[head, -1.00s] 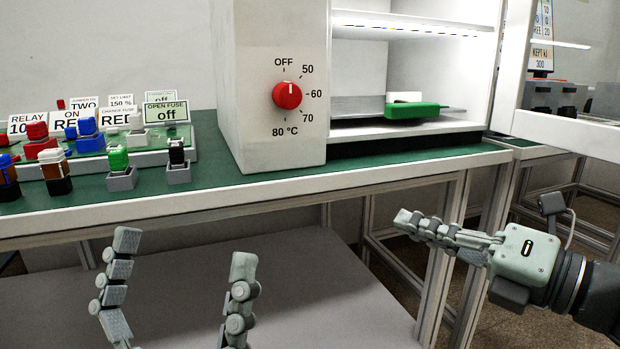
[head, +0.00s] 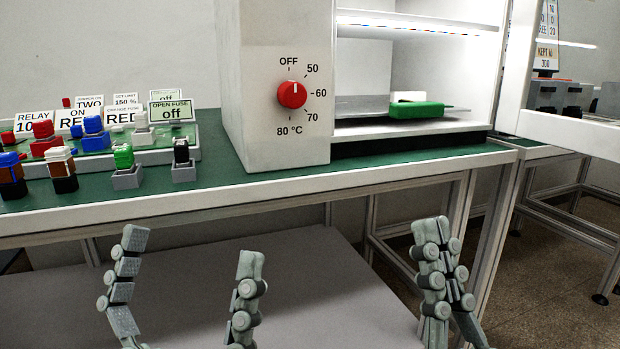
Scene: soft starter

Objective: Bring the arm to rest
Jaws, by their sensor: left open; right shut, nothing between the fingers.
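My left gripper (head: 190,275) shows at the bottom of the head view, left of the middle. Its two grey fingers point up and stand wide apart, with nothing between them. My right gripper (head: 432,228) is at the lower right, its fingers pointing up and pressed together, empty. Both are in front of the workbench (head: 260,190) and lower in the picture than its front edge. The arms behind the fingers are out of the frame.
An oven (head: 275,100) with a red dial (head: 292,94) stands on the bench, its chamber open. A green-handled item (head: 416,110) lies inside. A grey lower surface (head: 330,300) is bare.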

